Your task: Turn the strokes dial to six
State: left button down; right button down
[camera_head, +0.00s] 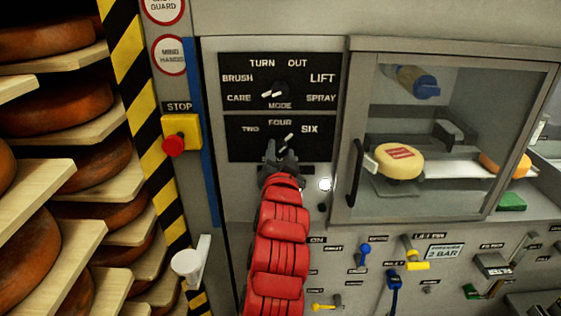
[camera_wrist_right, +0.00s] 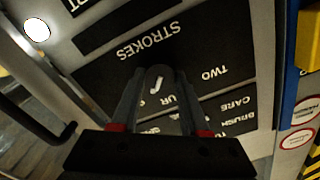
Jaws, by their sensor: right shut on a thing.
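The strokes dial (camera_head: 287,139) sits on the lower black panel of the machine, with TWO at left, FOUR above and SIX at right. Its white mark slants up and right, between FOUR and SIX. My right gripper (camera_head: 279,153), on the red arm, reaches up to it from below and covers its lower part. In the right wrist view, which is upside down, the dial (camera_wrist_right: 158,80) shows between the two fingers of my right gripper (camera_wrist_right: 158,88), which is shut on it. The fingers hide part of FOUR and the SIX label. My left gripper is not in view.
The mode dial (camera_head: 279,90) is on the panel just above. A red stop button (camera_head: 174,146) is at left, and a glass-fronted case (camera_head: 441,205) with a pale cheese wheel (camera_head: 398,161) is at right. Shelves of brown cheese wheels (camera_head: 84,109) stand at far left.

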jog(key=shift+m, duration=0.4)
jog(key=shift+c, duration=2.1)
grip_release()
jog(key=shift+s, duration=0.1)
jog(key=s+b, duration=1.4)
jog(key=s, duration=0.3)
jog(key=shift+s, duration=0.15)
